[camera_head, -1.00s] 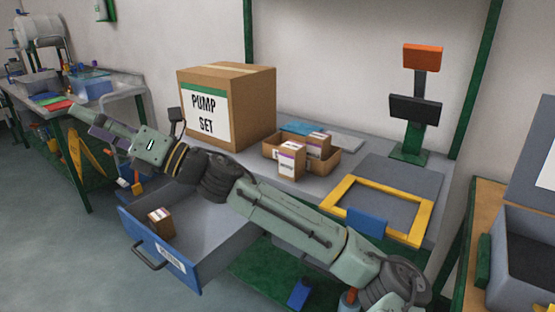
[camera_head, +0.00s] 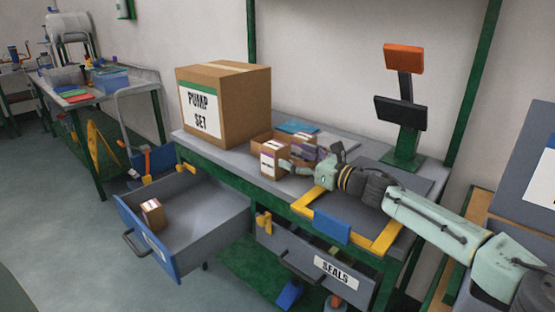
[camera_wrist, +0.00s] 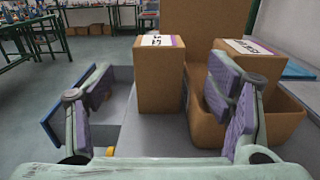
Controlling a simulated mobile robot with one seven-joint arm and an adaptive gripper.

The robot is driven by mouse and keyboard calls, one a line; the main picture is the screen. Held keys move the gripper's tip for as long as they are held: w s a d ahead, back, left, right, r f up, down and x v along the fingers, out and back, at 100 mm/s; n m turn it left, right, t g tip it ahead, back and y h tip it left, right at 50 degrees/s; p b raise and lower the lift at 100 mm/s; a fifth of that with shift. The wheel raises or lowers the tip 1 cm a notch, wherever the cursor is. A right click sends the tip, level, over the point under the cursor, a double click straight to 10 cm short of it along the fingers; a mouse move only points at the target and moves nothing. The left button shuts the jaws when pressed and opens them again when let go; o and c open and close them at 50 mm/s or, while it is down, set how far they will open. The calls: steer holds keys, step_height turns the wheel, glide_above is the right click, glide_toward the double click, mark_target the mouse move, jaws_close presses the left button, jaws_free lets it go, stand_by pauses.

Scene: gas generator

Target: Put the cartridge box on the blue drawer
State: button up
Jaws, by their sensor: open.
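A small cardboard box (camera_head: 270,160) with a white label and purple stripe stands upright on the bench, beside a brown tray; its lettering is too small to read. In the wrist view this box (camera_wrist: 160,78) is ahead, between my open fingers, with gaps on both sides. My gripper (camera_head: 303,158) is open and empty, pointing left toward the box. My right finger in the wrist view overlaps the tray (camera_wrist: 275,128). The blue-fronted drawer (camera_head: 145,238) is pulled out at lower left and holds another small box (camera_head: 153,214).
The tray holds another labelled box (camera_wrist: 247,55). A large PUMP SET carton (camera_head: 225,103) stands behind on the bench. A yellow frame (camera_head: 375,247) and a stand with a dark screen (camera_head: 400,111) are to the right. A SEALS drawer (camera_head: 320,268) is below. The blue drawer has free floor space.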

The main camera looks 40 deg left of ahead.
mark_target(274, 145)
steer(key=a, duration=0.2)
steer(key=a+p, duration=0.1)
steer(key=a, duration=0.2)
steer(key=a+p, duration=0.1)
steer(key=a, duration=0.2)
steer(key=shift+w+a, duration=0.2)
steer(key=shift+w, duration=0.05)
steer(key=shift+c, duration=0.5)
steer(key=shift+r, duration=0.15)
steer(key=c, duration=1.3)
